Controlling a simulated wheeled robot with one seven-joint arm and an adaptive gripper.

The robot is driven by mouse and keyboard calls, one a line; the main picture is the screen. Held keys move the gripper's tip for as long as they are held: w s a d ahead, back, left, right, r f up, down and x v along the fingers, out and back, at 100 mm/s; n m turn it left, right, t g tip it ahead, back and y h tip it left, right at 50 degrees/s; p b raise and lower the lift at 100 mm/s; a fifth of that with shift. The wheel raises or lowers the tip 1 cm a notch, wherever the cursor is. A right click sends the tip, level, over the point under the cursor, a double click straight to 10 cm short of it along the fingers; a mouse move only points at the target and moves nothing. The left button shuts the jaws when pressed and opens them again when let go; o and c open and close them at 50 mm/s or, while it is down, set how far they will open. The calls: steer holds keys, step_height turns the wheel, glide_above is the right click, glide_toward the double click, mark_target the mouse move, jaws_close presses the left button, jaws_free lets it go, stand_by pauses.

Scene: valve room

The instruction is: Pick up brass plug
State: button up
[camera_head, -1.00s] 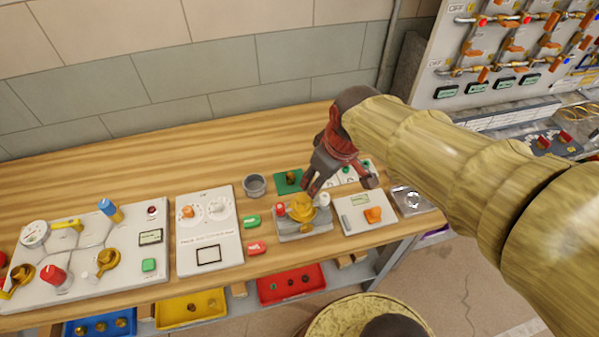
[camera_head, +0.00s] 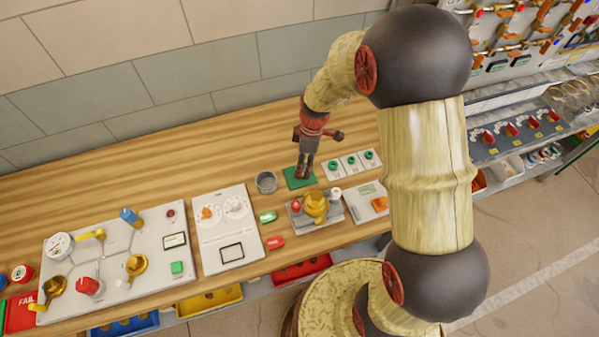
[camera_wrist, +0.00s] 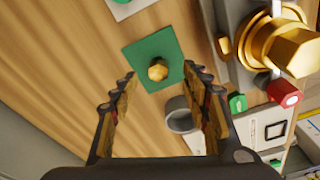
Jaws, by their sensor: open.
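The brass plug (camera_wrist: 158,71) is a small gold hex-headed piece on a green square mat (camera_wrist: 140,52) in the wrist view. In the head view the green mat (camera_head: 291,181) lies on the wooden bench, and my gripper hides the plug there. My gripper (camera_head: 303,174) points down over the mat. In the wrist view my gripper (camera_wrist: 164,82) is open, its two fingers on either side and the plug between and a little beyond the fingertips. Nothing is held.
A grey cup (camera_head: 266,182) stands just left of the mat. A grey fixture (camera_head: 331,213) with a large brass fitting (camera_head: 314,204) is in front. White cards with green rings (camera_head: 351,164) lie to the right. Bare bench lies behind.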

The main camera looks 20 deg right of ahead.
steer(key=f, duration=0.4)
steer(key=shift+w+a+f+b, duration=0.35)
steer(key=shift+f, duration=0.05)
steer(key=shift+c, duration=0.4)
steer(key=c, duration=1.1)
jaws_close()
